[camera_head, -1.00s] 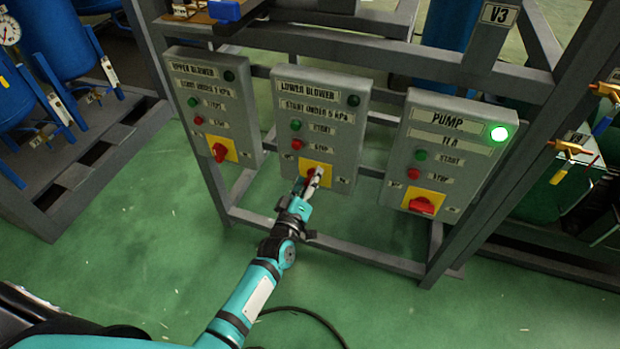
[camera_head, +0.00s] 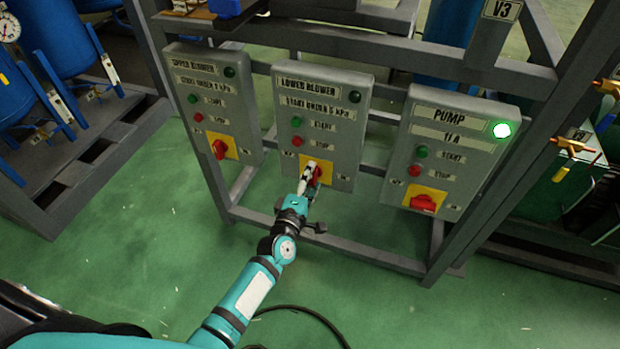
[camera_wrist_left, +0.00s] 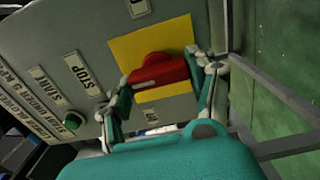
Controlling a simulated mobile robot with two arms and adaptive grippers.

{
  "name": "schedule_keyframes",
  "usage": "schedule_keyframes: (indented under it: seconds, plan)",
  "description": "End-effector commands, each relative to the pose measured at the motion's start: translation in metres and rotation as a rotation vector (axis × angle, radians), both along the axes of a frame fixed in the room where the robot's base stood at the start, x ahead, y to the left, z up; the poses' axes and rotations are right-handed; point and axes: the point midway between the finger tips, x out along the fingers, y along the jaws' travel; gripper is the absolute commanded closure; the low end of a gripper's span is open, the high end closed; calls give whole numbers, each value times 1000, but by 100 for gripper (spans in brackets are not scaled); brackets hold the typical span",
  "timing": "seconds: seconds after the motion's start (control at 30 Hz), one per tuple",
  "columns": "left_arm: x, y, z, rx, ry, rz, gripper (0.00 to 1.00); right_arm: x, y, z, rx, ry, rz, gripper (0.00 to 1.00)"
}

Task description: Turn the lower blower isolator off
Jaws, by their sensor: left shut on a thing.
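The lower blower box (camera_head: 340,125) is a grey panel in the middle of the head view, with a green start button, a red stop button and a dark lamp. Its isolator is a red rotary handle (camera_head: 318,177) on a yellow plate (camera_head: 327,167) near the bottom. In the left wrist view the red handle (camera_wrist_left: 158,73) sits between the fingers of my left gripper (camera_wrist_left: 160,98), which is shut on it. In the head view my left gripper (camera_head: 307,179) partly covers the handle and plate. My right gripper is not in view.
The upper blower box (camera_head: 212,100) is on the left and the pump box (camera_head: 448,155), its lamp lit green, is on the right. All hang on a grey frame (camera_head: 340,246). Green floor lies clear in front.

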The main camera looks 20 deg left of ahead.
Motion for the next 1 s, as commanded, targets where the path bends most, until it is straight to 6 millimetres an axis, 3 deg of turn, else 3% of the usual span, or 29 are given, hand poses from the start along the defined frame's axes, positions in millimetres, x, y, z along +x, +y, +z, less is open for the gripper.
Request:
schedule_keyframes:
  seconds: [0.4,0.43,0.6,0.87,1.0]
  plan:
    - [-1,0,-3,-15,7,0,74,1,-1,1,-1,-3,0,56]
    - [-1,0,-3,-15,7,0,39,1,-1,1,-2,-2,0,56]
    - [-1,0,-2,-13,4,0,17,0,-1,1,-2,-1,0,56]
    - [-1,0,-1,-11,2,0,17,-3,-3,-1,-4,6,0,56]
    - [-10,0,-1,-11,3,0,17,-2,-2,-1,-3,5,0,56]
